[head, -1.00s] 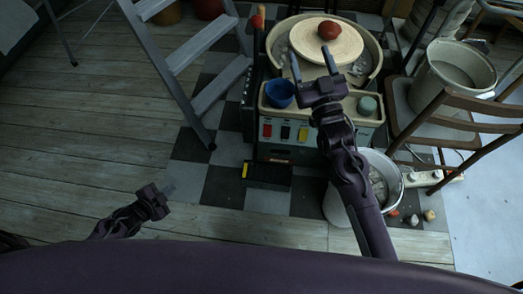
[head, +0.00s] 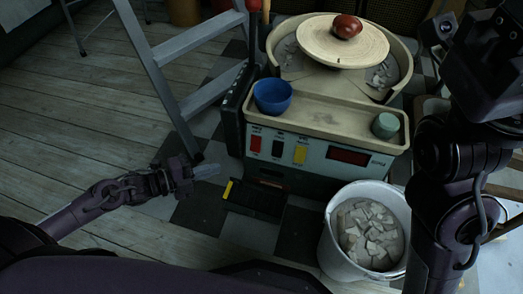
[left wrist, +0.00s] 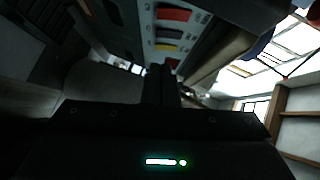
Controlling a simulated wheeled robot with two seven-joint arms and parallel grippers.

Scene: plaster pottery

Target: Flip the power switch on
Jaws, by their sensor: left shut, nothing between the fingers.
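The pottery wheel's front panel (head: 322,166) carries a red switch (head: 255,144), a black switch (head: 278,146) and a yellow switch (head: 300,154) in a row. Their labels are too small to read, so I cannot tell which is the power switch. In the left wrist view the red switch (left wrist: 174,15) and the yellow switch (left wrist: 167,48) show at the top. My left gripper (head: 207,172) is shut and empty, left of the panel and lower than the switches in the picture, apart from them. My right gripper (head: 485,65) is at the upper right, its fingertips out of view.
A dark red display (head: 347,156) sits right of the switches. A blue bowl (head: 272,97) and a green pot (head: 385,125) stand on the tray above. A black pedal (head: 255,197) lies below. A white bucket of shards (head: 336,240) and a stepladder (head: 165,80) flank the wheel.

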